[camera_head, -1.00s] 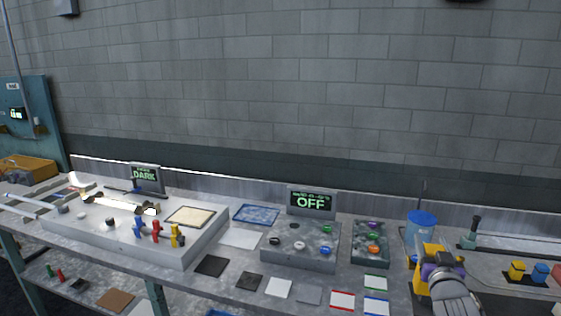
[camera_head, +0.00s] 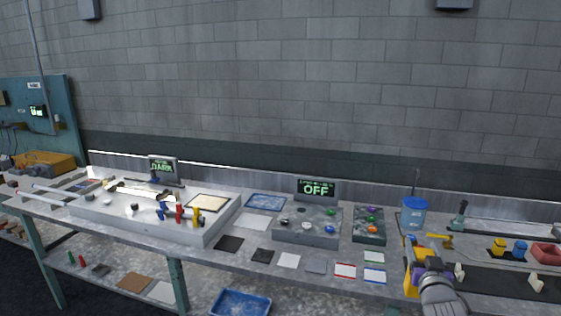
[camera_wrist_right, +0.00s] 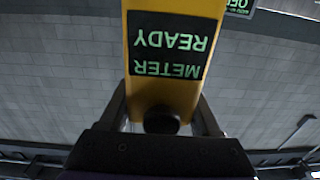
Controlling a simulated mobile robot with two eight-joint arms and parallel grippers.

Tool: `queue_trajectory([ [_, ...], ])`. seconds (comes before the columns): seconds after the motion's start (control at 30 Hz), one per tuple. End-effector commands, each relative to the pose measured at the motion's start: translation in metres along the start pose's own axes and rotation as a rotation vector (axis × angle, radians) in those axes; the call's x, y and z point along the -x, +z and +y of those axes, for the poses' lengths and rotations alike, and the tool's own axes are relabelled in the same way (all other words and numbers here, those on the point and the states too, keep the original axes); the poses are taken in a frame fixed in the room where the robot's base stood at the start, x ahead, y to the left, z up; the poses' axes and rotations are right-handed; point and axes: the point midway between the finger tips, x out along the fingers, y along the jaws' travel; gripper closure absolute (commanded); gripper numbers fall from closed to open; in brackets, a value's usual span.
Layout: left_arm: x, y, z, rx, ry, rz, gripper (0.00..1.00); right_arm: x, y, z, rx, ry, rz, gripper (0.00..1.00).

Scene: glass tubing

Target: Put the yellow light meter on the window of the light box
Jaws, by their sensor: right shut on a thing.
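My right gripper (camera_head: 428,270) is shut on the yellow light meter (camera_head: 411,280) at the lower right of the head view, in front of the bench. In the right wrist view the meter (camera_wrist_right: 165,92) stands between the fingers, its dark screen reading "METER READY" upside down. A white box (camera_head: 222,226) stands on the bench at the left, with a flat cream window (camera_head: 208,202) in a dark frame on its top right; I take it as the light box. A sign (camera_head: 162,167) behind it reads "DARK". The meter is well to the right of the window. My left gripper is not in view.
A grey box (camera_head: 300,235) with knobs and an "OFF" sign (camera_head: 317,188), a smaller knob box (camera_head: 369,226) and a blue container (camera_head: 413,214) stand between. Flat tiles (camera_head: 288,261) lie along the front edge.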

Motion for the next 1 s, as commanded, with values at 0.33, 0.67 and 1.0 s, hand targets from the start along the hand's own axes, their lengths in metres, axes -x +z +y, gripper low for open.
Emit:
queue_trajectory([
  [0.33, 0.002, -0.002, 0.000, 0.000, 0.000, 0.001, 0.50, -0.013, 0.084, -0.091, -0.001, -0.128, 0.001, 1.00],
  [0.67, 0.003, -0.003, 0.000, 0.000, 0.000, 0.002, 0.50, 0.007, 0.158, -0.175, -0.001, -0.242, 0.000, 1.00],
  [1.0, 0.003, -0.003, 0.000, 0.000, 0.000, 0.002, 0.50, 0.010, 0.165, -0.183, 0.001, -0.252, 0.000, 1.00],
])
